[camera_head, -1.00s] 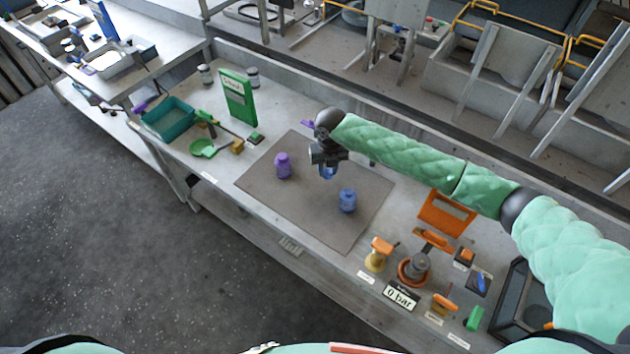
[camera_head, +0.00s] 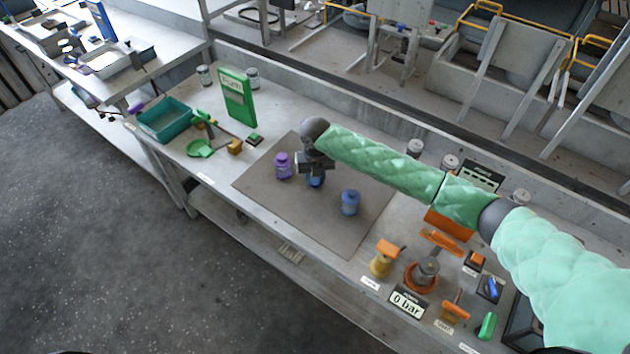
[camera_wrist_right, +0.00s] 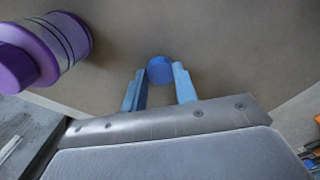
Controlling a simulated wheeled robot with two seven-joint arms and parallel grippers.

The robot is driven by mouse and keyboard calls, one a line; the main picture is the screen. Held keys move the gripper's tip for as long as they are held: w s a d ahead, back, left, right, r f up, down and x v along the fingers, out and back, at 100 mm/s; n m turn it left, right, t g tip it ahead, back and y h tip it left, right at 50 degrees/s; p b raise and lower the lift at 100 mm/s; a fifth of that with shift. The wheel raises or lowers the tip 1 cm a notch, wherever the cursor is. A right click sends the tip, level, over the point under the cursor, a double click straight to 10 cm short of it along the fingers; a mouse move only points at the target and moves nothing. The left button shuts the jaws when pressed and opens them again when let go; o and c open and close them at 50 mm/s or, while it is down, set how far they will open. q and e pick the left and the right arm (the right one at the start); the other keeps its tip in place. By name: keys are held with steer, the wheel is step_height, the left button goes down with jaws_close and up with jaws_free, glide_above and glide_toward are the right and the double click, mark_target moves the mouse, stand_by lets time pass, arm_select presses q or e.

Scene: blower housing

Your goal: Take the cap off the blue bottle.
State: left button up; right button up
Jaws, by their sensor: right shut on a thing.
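The blue bottle (camera_head: 350,203) stands upright on the grey-brown mat (camera_head: 340,235). My right gripper (camera_head: 315,181) is up and to the left of it, over the mat. In the right wrist view its two light-blue fingers (camera_wrist_right: 160,88) are shut on a small round blue thing (camera_wrist_right: 160,69), which looks like the cap. The bottle's top is too small to make out clearly in the head view. My left gripper is not in view.
A purple bottle (camera_head: 283,166) stands close to the left of my right gripper; it also shows in the wrist view (camera_wrist_right: 45,50). A teal bin (camera_head: 165,119) and a green box (camera_head: 237,97) are farther left. Several orange-handled items and a gauge sign (camera_head: 406,301) stand right of the mat.

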mark_target(316, 181)
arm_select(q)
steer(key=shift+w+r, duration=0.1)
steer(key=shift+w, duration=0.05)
arm_select(e)
steer(key=shift+f, duration=0.15)
steer(key=o, duration=1.1)
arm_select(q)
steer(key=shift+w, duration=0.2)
arm_select(e)
steer(key=shift+r+p, duration=0.3)
steer(key=shift+r, duration=0.1)
step_height(316, 181, up, 7)
steer(key=p, duration=0.4)
steer(key=shift+d+f+p, duration=0.1)
steer(key=shift+p, duration=0.25)
arm_select(q)
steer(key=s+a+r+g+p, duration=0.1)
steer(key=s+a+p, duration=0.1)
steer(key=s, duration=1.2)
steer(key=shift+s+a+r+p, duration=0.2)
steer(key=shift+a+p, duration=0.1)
steer(key=shift+p, duration=0.15)
arm_select(e)
steer(key=shift+r, duration=2.3)
